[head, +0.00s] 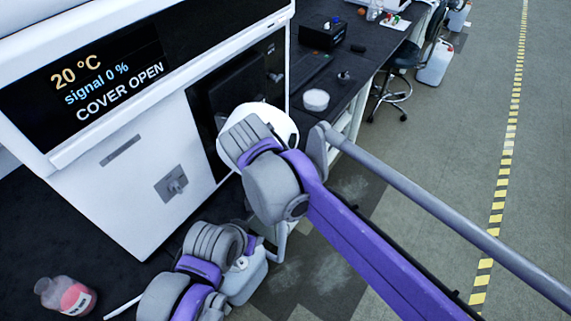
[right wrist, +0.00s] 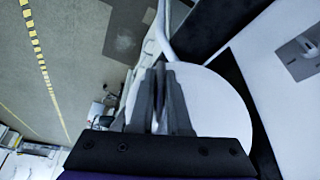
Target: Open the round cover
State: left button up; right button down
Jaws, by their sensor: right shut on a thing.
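The round cover (head: 284,124) is a white disc at the right front corner of the white instrument (head: 150,170), standing out from its dark front recess. My right wrist covers much of it in the head view. In the right wrist view the cover (right wrist: 226,105) fills the space behind and right of my right gripper (right wrist: 160,75). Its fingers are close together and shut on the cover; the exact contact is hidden. The instrument's display (head: 90,85) reads "COVER OPEN", 20 °C, signal 0 %. My left arm shows at the bottom of the head view, but its gripper does not.
A white jug (head: 245,279) is beside my left arm. A white round dish (head: 315,100) sits on the back bench. A stool (head: 405,58) and open floor (head: 440,140) are to the right.

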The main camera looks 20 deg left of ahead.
pick_arm(q)
jog(key=shift+s+a+r, duration=0.25)
jog(key=shift+s+r, duration=0.05)
jog(key=shift+s, duration=0.05)
pick_arm(e)
jog(key=s+a+m+h, duration=0.1)
jog(key=s+a+m, duration=0.2)
jog(key=s+a, duration=0.4)
jog(key=shift+s+a, duration=0.15)
jog(key=shift+a, duration=0.85)
jog(key=c, duration=0.9)
grip_release()
jog(key=shift+r, duration=0.1)
pick_arm(q)
jog(key=shift+w+r+p, duration=0.1)
jog(key=shift+r+p, duration=0.05)
jog(key=shift+p, duration=0.15)
pick_arm(e)
jog(key=v, duration=1)
jog(key=shift+a+r, duration=0.1)
jog(key=shift+r, duration=0.2)
